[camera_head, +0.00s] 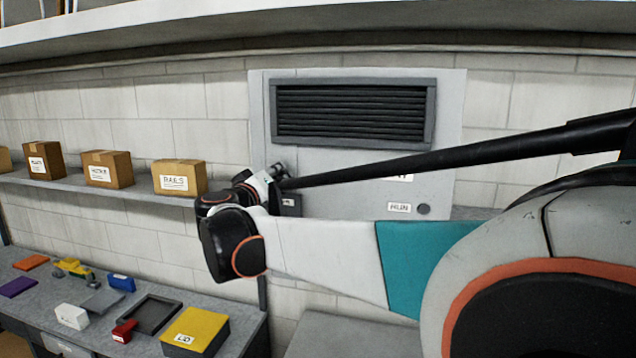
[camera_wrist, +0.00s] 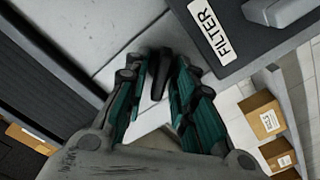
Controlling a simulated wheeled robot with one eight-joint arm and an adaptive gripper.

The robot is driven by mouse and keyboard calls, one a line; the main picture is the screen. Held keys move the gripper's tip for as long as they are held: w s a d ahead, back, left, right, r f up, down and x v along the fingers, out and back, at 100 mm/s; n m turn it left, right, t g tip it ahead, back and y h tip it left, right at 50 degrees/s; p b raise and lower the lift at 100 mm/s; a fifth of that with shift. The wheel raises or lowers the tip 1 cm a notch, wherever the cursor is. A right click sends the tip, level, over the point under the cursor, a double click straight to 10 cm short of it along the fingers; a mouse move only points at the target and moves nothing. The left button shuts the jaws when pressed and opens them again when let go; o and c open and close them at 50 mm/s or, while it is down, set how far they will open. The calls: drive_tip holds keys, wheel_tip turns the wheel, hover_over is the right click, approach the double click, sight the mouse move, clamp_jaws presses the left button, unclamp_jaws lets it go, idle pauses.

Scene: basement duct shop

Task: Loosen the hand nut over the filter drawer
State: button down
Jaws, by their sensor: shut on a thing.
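In the wrist view my gripper (camera_wrist: 160,68) has its teal and black fingers closed on a black piece, the hand nut (camera_wrist: 157,82); only a narrow part of it shows between the fingertips. The filter drawer (camera_wrist: 245,45) is a dark front with a white FILTER label and a grey handle (camera_wrist: 280,8), just beside my fingertips at upper right. In the head view my gripper (camera_head: 276,174) is at the lower left of the grey duct panel (camera_head: 350,182), above the dark drawer front (camera_head: 290,207). The nut is hidden there by my wrist.
A louvred vent (camera_head: 352,112) is high on the panel. A RUN label (camera_head: 399,207) and a round dark knob (camera_head: 423,209) are at its lower right. Cardboard boxes (camera_head: 180,177) stand on a shelf at left. A workbench (camera_head: 60,297) with trays and coloured parts is below.

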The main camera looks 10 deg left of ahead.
drive_tip(key=n+b, duration=0.1)
drive_tip(key=n, duration=0.1)
drive_tip(key=n+b, duration=0.1)
drive_tip(key=n, duration=0.2)
drive_tip(key=shift+f+n+b, duration=0.25)
drive_tip(key=shift+n+b, duration=0.05)
drive_tip(key=shift+b, duration=0.1)
drive_tip(key=shift+n+b, duration=0.8)
drive_tip(key=shift+n, duration=1.5)
drive_tip(key=shift+a, duration=0.1)
drive_tip(key=c, duration=1.7)
unclamp_jaws()
drive_tip(key=shift+w, duration=0.1)
